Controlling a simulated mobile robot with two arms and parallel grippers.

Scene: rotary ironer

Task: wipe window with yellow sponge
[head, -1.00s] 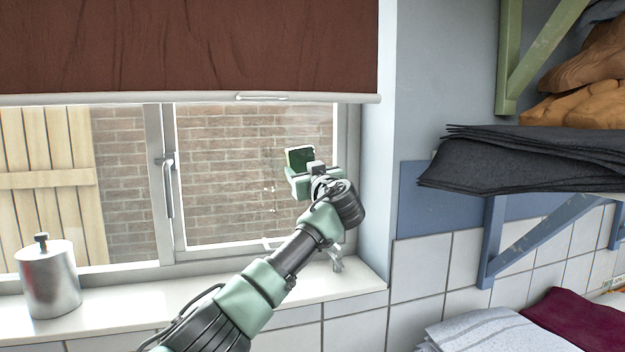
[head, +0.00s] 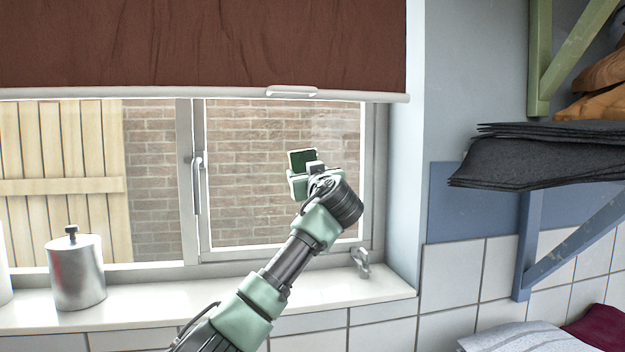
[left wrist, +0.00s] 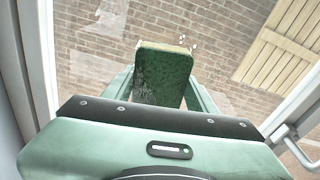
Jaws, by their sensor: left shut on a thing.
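My left gripper (head: 303,180) is shut on the sponge (head: 302,159) in front of the right window pane (head: 245,190). In the head view the sponge shows a dark green face with a pale edge. In the left wrist view the sponge (left wrist: 163,78) stands up between the fingers (left wrist: 162,92), green face to the camera, with a thin yellowish strip along its top. Whitish spots and a smear show on the glass near it. I cannot tell whether the sponge touches the glass. My right gripper is not in view.
A brown blind (head: 200,45) hangs over the window top. A metal canister (head: 76,272) stands on the sill (head: 140,312) at left. A window handle (head: 197,180) sticks out from the frame. A shelf with dark folded cloths (head: 545,160) is at right.

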